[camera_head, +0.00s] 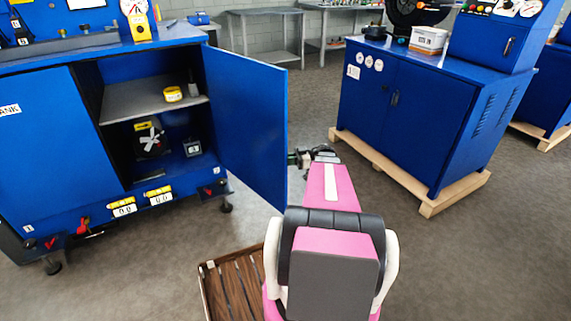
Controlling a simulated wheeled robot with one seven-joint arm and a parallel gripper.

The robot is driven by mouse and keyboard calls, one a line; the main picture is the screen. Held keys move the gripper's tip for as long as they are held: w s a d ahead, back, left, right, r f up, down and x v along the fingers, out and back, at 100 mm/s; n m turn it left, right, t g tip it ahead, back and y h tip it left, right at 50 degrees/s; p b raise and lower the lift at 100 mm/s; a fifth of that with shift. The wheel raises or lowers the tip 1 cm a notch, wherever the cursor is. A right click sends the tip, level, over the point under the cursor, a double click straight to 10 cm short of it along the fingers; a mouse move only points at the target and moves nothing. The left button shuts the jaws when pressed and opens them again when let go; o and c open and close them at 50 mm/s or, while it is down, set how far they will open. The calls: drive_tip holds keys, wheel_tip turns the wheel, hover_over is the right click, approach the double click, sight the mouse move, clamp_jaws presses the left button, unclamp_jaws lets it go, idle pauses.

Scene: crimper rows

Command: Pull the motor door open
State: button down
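The blue door (245,125) on the right side of the left cabinet (95,47) stands wide open, swung out to the right with its inner face showing. No name shows on this face, so I cannot read whether it is the motor door. My gripper (293,158) is at the right, free edge of this door, about halfway up. The door hides part of the gripper and any handle on its outer face. I cannot tell whether the fingers are shut or touching the door. The neighbouring door (40,150), with a label ending in "ANK", is closed.
The open compartment holds a shelf (140,100) with a yellow tape roll (173,94) and small items below. Another blue cabinet (400,115) stands on a wooden pallet (430,205) at right. A slatted wooden platform (232,285) lies low in front. Grey floor separates the cabinets.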

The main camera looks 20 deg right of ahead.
drive_tip(key=shift+w, duration=0.35)
drive_tip(key=c, duration=1.2)
unclamp_jaws()
drive_tip(key=shift+s, duration=0.1)
drive_tip(key=v, duration=1)
drive_tip(key=shift+d, duration=0.35)
drive_tip(key=shift+s, duration=0.15)
